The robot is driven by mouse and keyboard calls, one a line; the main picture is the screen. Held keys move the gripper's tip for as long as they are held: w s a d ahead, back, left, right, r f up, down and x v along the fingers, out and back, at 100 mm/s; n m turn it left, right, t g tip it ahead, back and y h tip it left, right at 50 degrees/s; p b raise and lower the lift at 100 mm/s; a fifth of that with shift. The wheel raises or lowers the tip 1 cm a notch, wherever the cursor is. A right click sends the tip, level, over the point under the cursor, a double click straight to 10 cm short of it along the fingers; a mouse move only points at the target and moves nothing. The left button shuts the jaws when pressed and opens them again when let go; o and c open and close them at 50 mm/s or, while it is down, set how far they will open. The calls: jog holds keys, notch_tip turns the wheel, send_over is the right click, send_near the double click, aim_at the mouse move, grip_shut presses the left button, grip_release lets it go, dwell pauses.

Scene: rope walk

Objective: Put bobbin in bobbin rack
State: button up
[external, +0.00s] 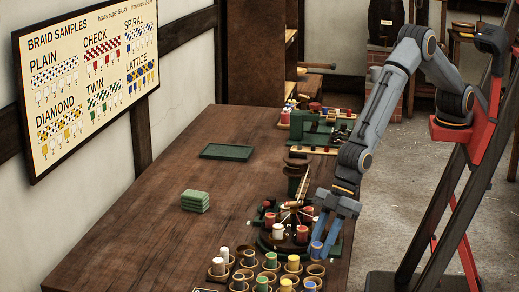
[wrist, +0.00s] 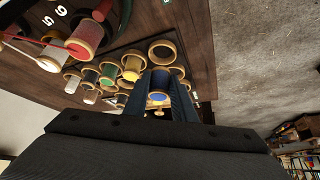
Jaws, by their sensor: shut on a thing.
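My gripper (external: 322,243) is shut on a bobbin with blue thread (external: 316,249), held low near the front of the bench. In the wrist view the blue bobbin (wrist: 158,97), with its pale wooden rim, sits between the two dark blue fingers. The bobbin rack (external: 235,272) is a group of round wooden cups at the bottom of the external view, just left of and below my gripper. Several cups hold white, green, yellow and blue bobbins. An empty cup (wrist: 162,51) shows just beyond the held bobbin in the wrist view.
A round braiding stand (external: 285,232) with red, white and green bobbins stands directly behind the rack, close to my gripper. Green folded pieces (external: 195,200) and a dark green tray (external: 227,152) lie on the bench. The bench's left part is clear.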

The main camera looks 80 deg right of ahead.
notch_tip(320, 180, down, 3)
jog(key=shift+r+p, duration=0.1)
jog(key=shift+p, duration=0.2)
jog(key=shift+f+b, duration=0.35)
jog(key=shift+f, duration=0.3)
jog(key=o, duration=1)
jog(key=shift+r, duration=0.2)
jog(key=b+v, duration=0.1)
jog(key=v, duration=1.1)
jog(key=shift+r+b, duration=0.35)
jog(key=shift+r, duration=0.05)
jog(key=shift+w+d, duration=0.1)
